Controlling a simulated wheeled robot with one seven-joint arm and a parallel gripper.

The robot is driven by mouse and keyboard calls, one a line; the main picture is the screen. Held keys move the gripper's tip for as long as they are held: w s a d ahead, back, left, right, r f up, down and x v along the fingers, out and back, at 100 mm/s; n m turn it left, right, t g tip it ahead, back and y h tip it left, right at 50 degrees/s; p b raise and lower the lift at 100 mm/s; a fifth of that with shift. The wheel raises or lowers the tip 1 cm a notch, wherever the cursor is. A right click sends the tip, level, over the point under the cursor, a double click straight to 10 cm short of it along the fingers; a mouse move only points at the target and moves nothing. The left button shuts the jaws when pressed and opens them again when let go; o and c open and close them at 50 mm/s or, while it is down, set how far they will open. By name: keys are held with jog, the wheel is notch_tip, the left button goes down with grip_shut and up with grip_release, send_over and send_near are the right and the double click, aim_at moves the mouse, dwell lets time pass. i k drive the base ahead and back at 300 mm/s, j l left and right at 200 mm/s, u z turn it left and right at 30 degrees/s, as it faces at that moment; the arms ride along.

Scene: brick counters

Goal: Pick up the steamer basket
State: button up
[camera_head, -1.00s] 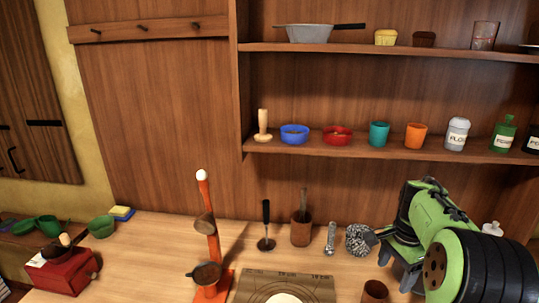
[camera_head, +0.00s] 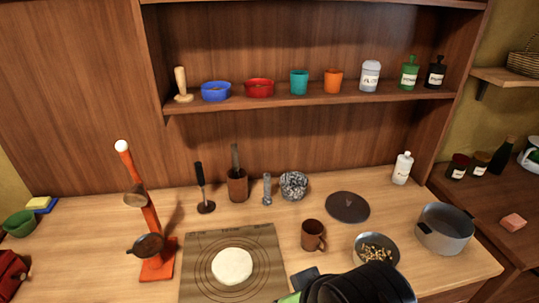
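A woven basket (camera_head: 524,63) sits on a wall shelf at the far upper right, cut by the picture's edge. I cannot tell if it is the steamer basket; nothing else in view is clearly one. My arm shows at the bottom, black and green. Part of my gripper (camera_head: 304,277) shows as a dark block by the arm, over the mat's right edge. Its fingertips are not clear, so I cannot tell open from shut. It is well apart from the woven basket.
The counter holds a dough mat (camera_head: 202,291), a brown mug (camera_head: 313,235), a bowl of small pieces (camera_head: 377,241), a metal pot (camera_head: 446,232) and a dark round lid (camera_head: 347,207). An orange stand (camera_head: 147,215) rises at left. Jars and bottles stand on the right counter.

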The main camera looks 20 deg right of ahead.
aim_at(377, 240)
jog(key=k+z, duration=0.1)
jog(key=z, duration=1.35)
jog(key=l+u, duration=0.15)
jog(key=u, duration=0.25)
jog(key=k+l+u, duration=0.1)
jog(key=u, duration=0.3)
jog(key=k+u, duration=0.15)
jog(key=u, duration=0.25)
jog(key=k+l+u, duration=0.1)
jog(key=u, duration=0.3)
jog(key=k+u, duration=0.1)
jog(key=u, duration=0.35)
